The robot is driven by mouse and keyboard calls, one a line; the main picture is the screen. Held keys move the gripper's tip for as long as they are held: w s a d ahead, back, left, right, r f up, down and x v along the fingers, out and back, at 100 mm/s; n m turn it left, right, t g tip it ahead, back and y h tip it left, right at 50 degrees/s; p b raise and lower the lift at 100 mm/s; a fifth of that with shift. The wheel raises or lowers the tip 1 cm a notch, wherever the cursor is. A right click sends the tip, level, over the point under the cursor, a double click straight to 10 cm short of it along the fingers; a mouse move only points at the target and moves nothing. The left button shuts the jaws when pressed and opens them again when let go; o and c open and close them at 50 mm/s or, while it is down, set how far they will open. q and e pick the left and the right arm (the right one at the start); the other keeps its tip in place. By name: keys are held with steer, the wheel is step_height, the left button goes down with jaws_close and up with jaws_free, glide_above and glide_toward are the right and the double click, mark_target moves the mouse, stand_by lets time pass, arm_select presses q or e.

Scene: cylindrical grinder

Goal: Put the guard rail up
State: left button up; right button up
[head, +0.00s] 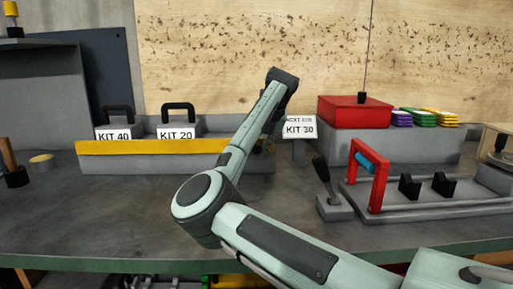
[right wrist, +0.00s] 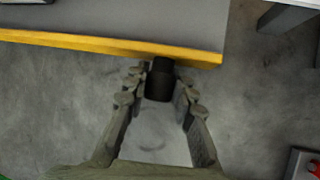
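The yellow rail (head: 160,147) runs along the front of the grey kit tray. It also shows in the right wrist view (right wrist: 100,43) as a yellow strip along the tray's edge. A black knob (right wrist: 160,82) sits at the front of this strip, near its right end. My right gripper (right wrist: 160,78) has a finger on each side of the knob, and both fingers appear to touch it. In the head view my right arm covers the knob and most of the gripper. My left gripper is not in view.
Boxes labelled KIT 40 (head: 113,134) and KIT 20 (head: 176,132) stand in the tray, with a KIT 30 label (head: 299,127) to its right. A fixture with a red handle (head: 380,178) and a black lever (head: 322,170) stands at right. The left bench front is clear.

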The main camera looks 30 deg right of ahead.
steer(key=o, duration=0.4)
steer(key=v, duration=1.2)
steer(key=shift+r, duration=0.1)
